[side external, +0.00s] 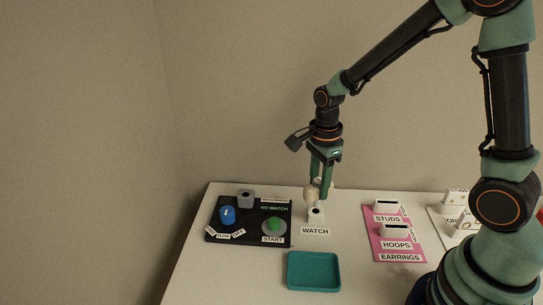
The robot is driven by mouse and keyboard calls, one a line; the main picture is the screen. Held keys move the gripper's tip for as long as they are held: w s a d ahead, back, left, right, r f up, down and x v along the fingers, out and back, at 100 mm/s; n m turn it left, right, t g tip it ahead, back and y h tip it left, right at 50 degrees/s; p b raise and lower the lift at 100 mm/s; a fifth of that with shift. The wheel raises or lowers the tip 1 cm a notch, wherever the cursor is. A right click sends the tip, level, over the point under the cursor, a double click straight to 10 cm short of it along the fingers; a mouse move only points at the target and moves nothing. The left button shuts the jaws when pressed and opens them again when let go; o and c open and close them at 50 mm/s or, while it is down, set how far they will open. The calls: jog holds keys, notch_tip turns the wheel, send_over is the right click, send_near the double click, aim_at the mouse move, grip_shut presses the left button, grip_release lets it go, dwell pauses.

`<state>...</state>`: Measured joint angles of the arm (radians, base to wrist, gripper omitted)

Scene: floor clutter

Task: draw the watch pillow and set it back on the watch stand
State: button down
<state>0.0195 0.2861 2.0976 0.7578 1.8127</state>
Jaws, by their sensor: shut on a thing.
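My gripper (321,188) points straight down over the back middle of the table. It is shut on the watch pillow (311,195), a small cream, rounded piece between and beside the fingertips. The watch stand (316,215) is a small white block with a dark round spot on its front, behind the WATCH label (316,231). The pillow is at the top of the stand; I cannot tell whether the two touch. The fingers hide part of the pillow.
A black panel (213,234) with a blue knob (227,215), a green START button (274,225) and a grey block (246,198) lies to the left. A teal tray (314,286) is in front, empty. A pink EARRINGS board (394,247) and a white board (440,231) with white blocks are to the right.

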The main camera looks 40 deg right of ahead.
aim_at(317, 197)
jog(key=shift+f, duration=2)
dwell(0.4)
jog(key=shift+c, duration=2)
grip_release()
notch_tip(317, 197, up, 12)
jog(key=shift+r, duration=0.1)
jog(key=shift+s+r+n, duration=0.2)
jog(key=shift+r+n, duration=0.1)
jog(key=shift+n, duration=0.2)
jog(key=s+r+n+t, duration=0.5)
jog(key=s+r+n, duration=0.2)
jog(key=n, duration=1.3)
jog(key=shift+a+r+t, duration=0.25)
jog(key=shift+a+t, duration=0.05)
jog(key=shift+a, duration=0.05)
